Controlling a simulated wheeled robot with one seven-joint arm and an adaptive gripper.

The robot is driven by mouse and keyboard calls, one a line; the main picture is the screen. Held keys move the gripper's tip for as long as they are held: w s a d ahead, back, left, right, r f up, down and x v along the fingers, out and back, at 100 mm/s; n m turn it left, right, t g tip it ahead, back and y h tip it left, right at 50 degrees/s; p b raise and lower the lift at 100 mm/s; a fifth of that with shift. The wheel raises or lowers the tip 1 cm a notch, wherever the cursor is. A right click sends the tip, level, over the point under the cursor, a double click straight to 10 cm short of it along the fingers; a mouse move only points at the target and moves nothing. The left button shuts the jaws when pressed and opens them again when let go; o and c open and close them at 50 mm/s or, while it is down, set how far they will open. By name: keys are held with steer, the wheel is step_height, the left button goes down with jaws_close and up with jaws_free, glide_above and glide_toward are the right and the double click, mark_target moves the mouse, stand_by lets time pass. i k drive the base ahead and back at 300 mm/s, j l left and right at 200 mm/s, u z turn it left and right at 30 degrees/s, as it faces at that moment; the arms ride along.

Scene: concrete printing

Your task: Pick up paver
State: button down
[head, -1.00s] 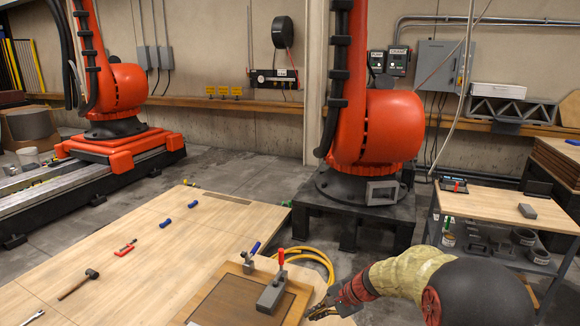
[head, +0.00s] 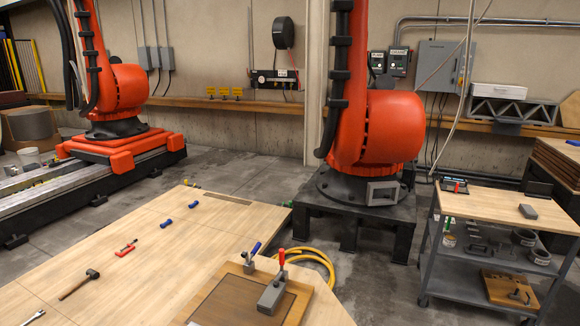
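A small dark grey block (head: 528,211), which looks like the paver, lies flat on the wooden top of the cart (head: 478,200) at the right in the head view. Nothing touches it and its upper face is clear. My gripper and arm are not in view, so I cannot see what the gripper holds or how it stands.
A wooden table (head: 130,250) fills the lower left, with a hammer (head: 79,284), a red clamp (head: 126,247) and a framed board (head: 235,299) bearing a grey red-handled clamp (head: 272,292). An orange robot arm (head: 378,125) on a dark stand is behind. A yellow hose (head: 322,262) loops beside the table.

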mark_target(528, 213)
steer(key=z, duration=1.4)
steer(key=k+j+u, duration=0.15)
steer(key=k+u, duration=0.2)
steer(key=k, duration=0.3)
steer(key=i+l+u, duration=0.85)
steer(key=i+l, duration=0.3)
steer(key=l, duration=0.2)
steer(key=i+l, duration=0.3)
steer(key=l, duration=0.15)
steer(key=i+l, duration=0.3)
steer(key=l, duration=0.2)
steer(key=i+l, duration=0.3)
steer(key=l, duration=0.15)
steer(key=i+l, duration=0.3)
steer(key=l, duration=0.2)
steer(key=i+l, duration=0.3)
steer(key=l, duration=0.2)
steer(key=i+l, duration=0.3)
steer(key=l, duration=0.15)
steer(key=i+l, duration=0.3)
steer(key=l, duration=0.2)
